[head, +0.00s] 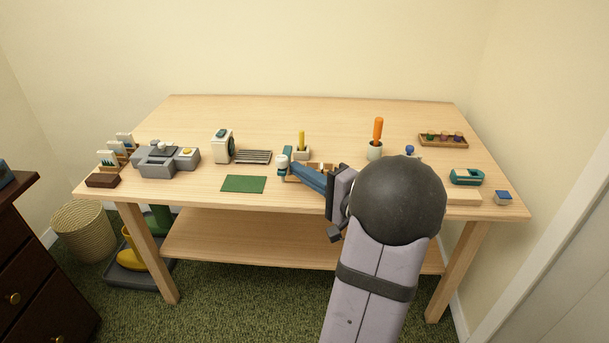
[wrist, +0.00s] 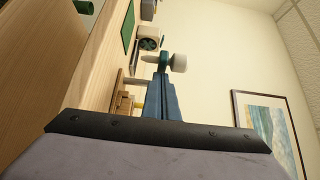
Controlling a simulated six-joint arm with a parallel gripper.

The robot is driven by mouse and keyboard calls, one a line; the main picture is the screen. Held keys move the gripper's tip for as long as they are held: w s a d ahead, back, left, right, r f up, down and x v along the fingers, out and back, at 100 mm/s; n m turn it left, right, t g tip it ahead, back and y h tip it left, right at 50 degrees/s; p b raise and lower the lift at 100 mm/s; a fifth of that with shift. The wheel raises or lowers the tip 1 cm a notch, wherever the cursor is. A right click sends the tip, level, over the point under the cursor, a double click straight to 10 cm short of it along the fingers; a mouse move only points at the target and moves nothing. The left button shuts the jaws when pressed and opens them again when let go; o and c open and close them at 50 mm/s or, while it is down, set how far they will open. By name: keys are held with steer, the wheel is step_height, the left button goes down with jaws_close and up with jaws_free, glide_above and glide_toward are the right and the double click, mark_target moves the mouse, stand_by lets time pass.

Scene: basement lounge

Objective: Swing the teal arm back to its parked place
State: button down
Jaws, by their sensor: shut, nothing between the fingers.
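The teal arm (head: 287,151) is a short teal piece with a cream knob (head: 282,162) near the middle front of the workbench. In the wrist view the teal arm (wrist: 163,63) and its cream knob (wrist: 179,62) lie just beyond my fingertips. My gripper (head: 295,167) has blue fingers, closed together with nothing between them. It reaches in from the right, its tips right beside the teal arm. In the wrist view my gripper (wrist: 161,78) overlaps the arm's near end, so I cannot tell whether they touch. The arm's base is partly hidden behind my fingers.
A wooden tray (wrist: 122,103) lies close beside my fingers. A green mat (head: 243,184) is front left, with a slatted rack (head: 253,157) and white dial device (head: 222,148) behind. An orange-handled tool (head: 378,130) stands in a cup at right. The back of the workbench (head: 300,112) is clear.

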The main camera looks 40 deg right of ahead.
steer(key=shift+w+a+y, duration=0.2)
steer(key=shift+a+y, duration=0.3)
steer(key=shift+a, duration=0.2)
steer(key=shift+s+d, duration=0.15)
steer(key=shift+d, duration=0.15)
steer(key=shift+h, duration=0.5)
steer(key=s+d, duration=0.1)
steer(key=s, duration=0.1)
steer(key=s+d+b, duration=0.1)
steer(key=s+d, duration=0.1)
steer(key=s+a, duration=0.5)
steer(key=s, duration=0.2)
steer(key=shift+s, duration=0.25)
